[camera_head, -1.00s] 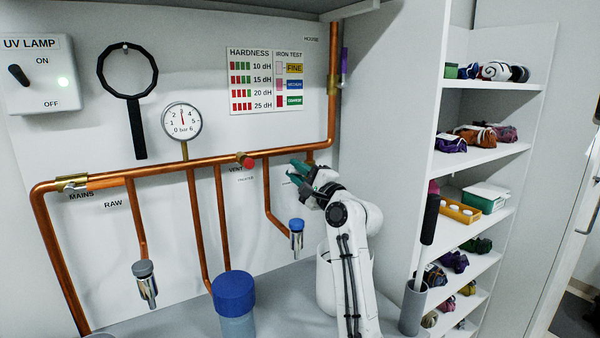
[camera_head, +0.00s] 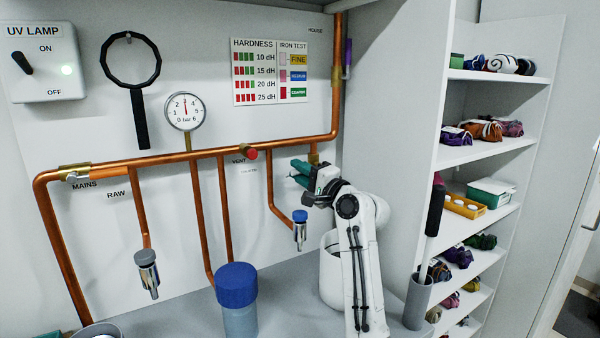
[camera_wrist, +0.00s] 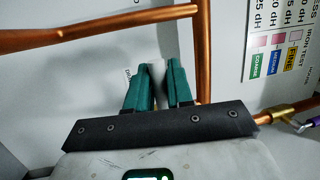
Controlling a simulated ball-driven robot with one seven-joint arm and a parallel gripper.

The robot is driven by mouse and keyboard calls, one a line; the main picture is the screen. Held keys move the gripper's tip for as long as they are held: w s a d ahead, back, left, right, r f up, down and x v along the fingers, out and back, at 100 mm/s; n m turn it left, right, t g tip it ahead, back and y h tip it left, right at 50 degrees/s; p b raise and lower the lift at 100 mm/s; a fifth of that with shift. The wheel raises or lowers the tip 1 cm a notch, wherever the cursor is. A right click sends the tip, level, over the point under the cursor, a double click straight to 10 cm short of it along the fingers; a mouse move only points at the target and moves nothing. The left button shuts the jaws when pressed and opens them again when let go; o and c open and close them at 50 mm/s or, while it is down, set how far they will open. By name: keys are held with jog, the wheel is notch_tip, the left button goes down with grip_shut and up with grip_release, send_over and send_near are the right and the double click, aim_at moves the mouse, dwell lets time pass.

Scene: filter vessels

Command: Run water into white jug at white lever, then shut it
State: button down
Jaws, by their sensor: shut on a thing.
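The white jug (camera_head: 328,285) stands on the worktop near the wall, partly hidden behind my arm. The lever is hidden by my gripper in the head view. The outlet above the jug is hidden, so I cannot tell whether water runs.
A blue-capped tap (camera_head: 300,230) and a grey-capped tap (camera_head: 147,272) hang from copper pipes. A blue-lidded vessel (camera_head: 237,300) stands in front. A red knob (camera_head: 250,154) is on the main pipe. A grey holder (camera_head: 417,302) and shelves (camera_head: 490,155) are at right.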

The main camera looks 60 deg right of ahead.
jog(key=shift+f, duration=0.15)
jog(key=c, duration=1.1)
grip_release()
jog(key=shift+s, duration=0.1)
jog(key=b+v, duration=0.1)
jog(key=v, duration=0.9)
jog(key=shift+s+a, duration=0.2)
jog(key=shift+s, duration=0.1)
